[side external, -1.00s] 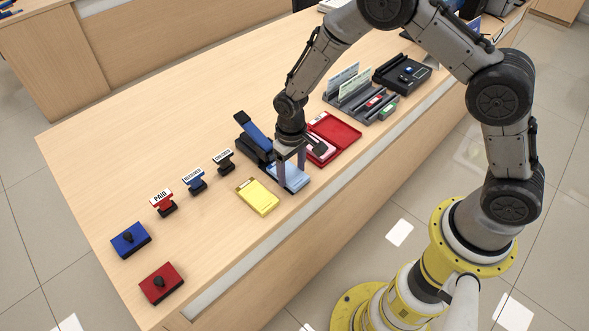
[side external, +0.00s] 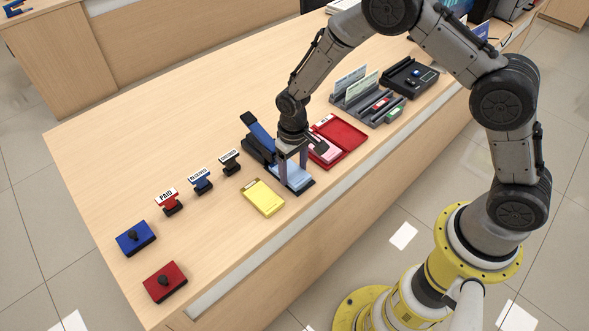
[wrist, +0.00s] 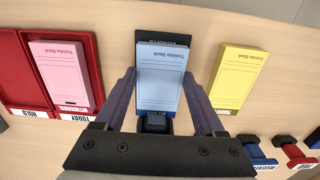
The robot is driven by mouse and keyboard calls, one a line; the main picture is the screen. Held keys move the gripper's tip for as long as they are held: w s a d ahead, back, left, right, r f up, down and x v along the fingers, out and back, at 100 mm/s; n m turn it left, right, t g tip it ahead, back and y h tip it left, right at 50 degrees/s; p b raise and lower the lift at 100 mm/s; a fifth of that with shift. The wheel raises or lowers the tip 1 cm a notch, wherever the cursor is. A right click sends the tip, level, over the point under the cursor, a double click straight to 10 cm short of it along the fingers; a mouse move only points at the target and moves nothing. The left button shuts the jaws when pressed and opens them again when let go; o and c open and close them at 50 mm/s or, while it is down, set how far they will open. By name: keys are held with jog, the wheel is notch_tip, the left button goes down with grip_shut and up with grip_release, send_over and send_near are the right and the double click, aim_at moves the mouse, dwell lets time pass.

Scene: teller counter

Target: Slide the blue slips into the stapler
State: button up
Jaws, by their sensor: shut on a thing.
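A pad of light blue slips (side external: 293,178) lies on a dark tray (side external: 308,187) on the counter. In the wrist view the blue slips (wrist: 161,82) sit between my two fingers, and a strip of the dark tray (wrist: 163,39) shows beyond their far end. My gripper (side external: 293,181) points down and is shut on the blue slips at their sides; it also shows in the wrist view (wrist: 161,88). The black stapler with a raised blue arm (side external: 258,130) stands just behind the gripper. Its mouth is hidden, so I cannot tell whether the slips touch it.
A yellow pad (side external: 263,198) lies left of the slips. A red folder tray (side external: 347,136) with pink slips (side external: 325,151) is close on the right. Stamps (side external: 201,180) stand to the left, with blue (side external: 137,237) and red (side external: 165,283) pads. A grey organizer (side external: 360,105) is farther right.

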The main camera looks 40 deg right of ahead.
jog(key=shift+w, duration=0.8)
jog(key=o, duration=1.4)
jog(key=shift+r, duration=3.5)
